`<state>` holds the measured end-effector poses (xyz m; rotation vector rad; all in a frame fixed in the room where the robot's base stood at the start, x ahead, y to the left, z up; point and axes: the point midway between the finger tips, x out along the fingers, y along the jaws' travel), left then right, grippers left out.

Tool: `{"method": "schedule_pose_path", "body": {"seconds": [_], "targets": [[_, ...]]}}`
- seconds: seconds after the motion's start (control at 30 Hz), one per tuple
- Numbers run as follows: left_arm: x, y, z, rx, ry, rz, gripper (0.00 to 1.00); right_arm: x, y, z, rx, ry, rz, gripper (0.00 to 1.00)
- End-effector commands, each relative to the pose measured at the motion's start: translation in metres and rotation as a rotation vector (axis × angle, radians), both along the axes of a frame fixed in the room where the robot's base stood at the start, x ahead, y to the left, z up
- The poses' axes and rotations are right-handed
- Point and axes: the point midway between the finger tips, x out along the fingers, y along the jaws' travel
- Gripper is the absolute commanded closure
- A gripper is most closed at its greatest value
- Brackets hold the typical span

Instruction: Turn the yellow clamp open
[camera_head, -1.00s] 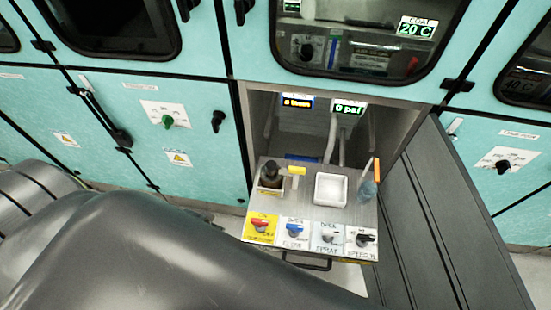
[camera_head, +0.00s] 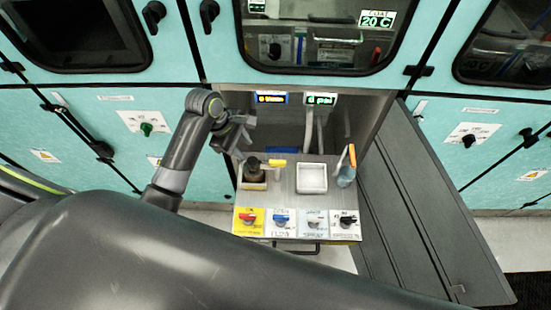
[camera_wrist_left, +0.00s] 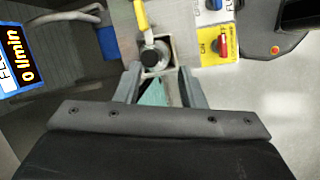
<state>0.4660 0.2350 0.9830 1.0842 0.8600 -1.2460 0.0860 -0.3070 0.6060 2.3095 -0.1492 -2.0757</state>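The yellow clamp handle (camera_head: 278,163) lies sideways, next to a dark round bottle or fitting (camera_head: 254,167) at the left of the pulled-out grey drawer (camera_head: 325,205). In the left wrist view the yellow handle (camera_wrist_left: 141,15) points up from the dark round top (camera_wrist_left: 153,56), in a square holder. My left gripper (camera_head: 246,138) is above and slightly left of this fitting. In the wrist view its two fingers (camera_wrist_left: 158,76) are spread, with the fitting just beyond their tips and nothing visibly held. My right gripper is out of view.
Red (camera_head: 249,218), blue (camera_head: 281,219), white and black knobs line the drawer front. An open grey door (camera_head: 425,200) bounds the right side.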

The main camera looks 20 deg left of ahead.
Motion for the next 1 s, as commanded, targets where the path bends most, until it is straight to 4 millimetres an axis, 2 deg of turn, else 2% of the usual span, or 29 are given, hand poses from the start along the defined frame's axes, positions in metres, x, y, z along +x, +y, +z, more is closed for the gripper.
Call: {"method": "schedule_pose_path", "body": {"seconds": [0.03,0.2,0.33,0.43,0.57,1.0], "targets": [[0.013,-0.003,0.006,-0.027,0.028,0.063,0.64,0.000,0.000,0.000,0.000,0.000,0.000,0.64],[0.037,-0.010,0.019,-0.096,0.117,0.227,0.64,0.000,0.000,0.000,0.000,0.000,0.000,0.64],[0.043,-0.013,0.022,-0.115,0.146,0.278,0.64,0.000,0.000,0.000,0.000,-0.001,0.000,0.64],[0.045,-0.016,0.017,-0.120,0.153,0.288,0.64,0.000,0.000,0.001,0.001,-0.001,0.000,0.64],[0.046,-0.023,-0.001,-0.121,0.154,0.288,0.64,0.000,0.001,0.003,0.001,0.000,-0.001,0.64],[0.054,-0.052,-0.075,-0.118,0.151,0.286,0.64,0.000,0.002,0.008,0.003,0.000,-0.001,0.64]]}}
